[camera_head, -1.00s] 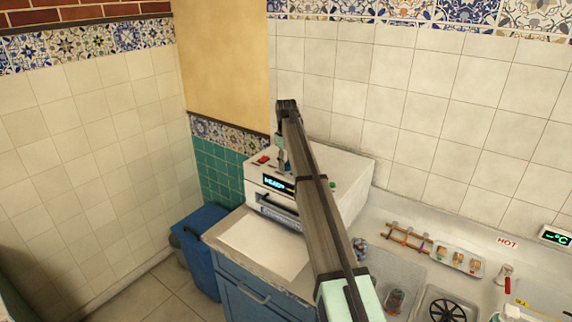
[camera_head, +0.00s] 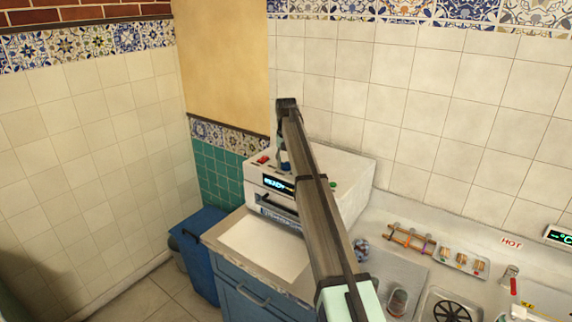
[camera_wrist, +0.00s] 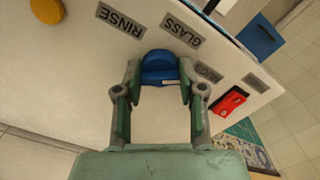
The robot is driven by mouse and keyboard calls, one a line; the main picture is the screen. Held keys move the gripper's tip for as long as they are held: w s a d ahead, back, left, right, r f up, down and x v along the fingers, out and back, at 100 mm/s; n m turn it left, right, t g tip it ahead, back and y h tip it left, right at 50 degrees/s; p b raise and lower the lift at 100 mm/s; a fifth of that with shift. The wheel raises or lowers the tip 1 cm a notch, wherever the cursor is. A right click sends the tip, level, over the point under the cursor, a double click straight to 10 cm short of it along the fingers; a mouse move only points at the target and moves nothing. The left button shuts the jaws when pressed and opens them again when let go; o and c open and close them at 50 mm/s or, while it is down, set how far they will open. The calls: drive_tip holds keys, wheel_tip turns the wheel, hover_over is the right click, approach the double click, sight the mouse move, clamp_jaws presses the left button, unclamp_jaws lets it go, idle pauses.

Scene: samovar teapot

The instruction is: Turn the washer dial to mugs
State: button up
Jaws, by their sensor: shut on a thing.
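The washer (camera_head: 345,178) is a white box on the counter, with a lit display (camera_head: 278,186) on its front. In the wrist view its dial (camera_wrist: 160,64) is a blue knob on the white top panel. My gripper (camera_wrist: 160,76) is shut on the dial, one finger on each side. Around the dial are the printed labels RINSE (camera_wrist: 120,20), GLASS (camera_wrist: 183,28) and MUGS (camera_wrist: 209,72), plus one more label (camera_wrist: 255,83). I cannot tell which label the dial points to. In the head view my arm hides part of the washer and the dial.
A red switch (camera_wrist: 230,100) lies beside the labels, close to one finger. A round orange button (camera_wrist: 46,10) is at the panel's other end. A blue bin (camera_head: 200,250) stands on the floor left of the counter.

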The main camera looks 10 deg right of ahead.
drive_tip(key=shift+f+m, duration=0.1)
drive_tip(key=shift+m, duration=0.4)
drive_tip(key=o, duration=1.1)
drive_tip(key=shift+o, duration=0.2)
wheel_tip(320, 180, up, 12)
